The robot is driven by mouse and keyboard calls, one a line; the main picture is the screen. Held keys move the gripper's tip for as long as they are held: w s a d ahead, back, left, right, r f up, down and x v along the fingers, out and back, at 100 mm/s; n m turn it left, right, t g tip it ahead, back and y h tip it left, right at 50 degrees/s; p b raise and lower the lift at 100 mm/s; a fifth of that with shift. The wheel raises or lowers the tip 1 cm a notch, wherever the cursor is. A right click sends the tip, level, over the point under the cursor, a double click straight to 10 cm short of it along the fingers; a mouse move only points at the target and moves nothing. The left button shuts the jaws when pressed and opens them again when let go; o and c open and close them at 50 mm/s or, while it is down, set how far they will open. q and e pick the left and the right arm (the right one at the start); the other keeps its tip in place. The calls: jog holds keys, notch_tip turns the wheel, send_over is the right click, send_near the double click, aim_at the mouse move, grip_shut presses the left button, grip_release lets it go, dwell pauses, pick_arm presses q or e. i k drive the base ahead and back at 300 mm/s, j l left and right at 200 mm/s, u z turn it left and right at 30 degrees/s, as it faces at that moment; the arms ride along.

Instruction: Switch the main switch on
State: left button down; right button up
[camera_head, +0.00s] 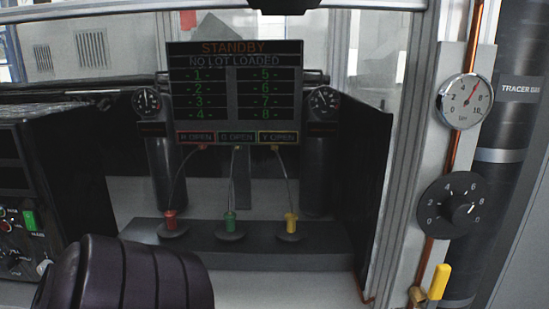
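A black control box (45,190) stands at the left edge. A dark ribbed rounded part, probably a link of my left arm, fills the lower left and covers the area beside the box's lower front. Neither gripper's fingers show in the head view.
A display (235,92) reads STANDBY, NO LOT LOADED. Red (170,222), green (230,221) and yellow (291,223) connectors stand on a dark ledge (330,245). At right are a round gauge (464,101), a numbered dial (450,206) and a yellow-handled valve (439,281).

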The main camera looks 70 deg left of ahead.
aim_at(31, 224)
jog(key=u, duration=3.7)
jog(key=k+l+z, duration=0.1)
jog(key=k+z, duration=0.2)
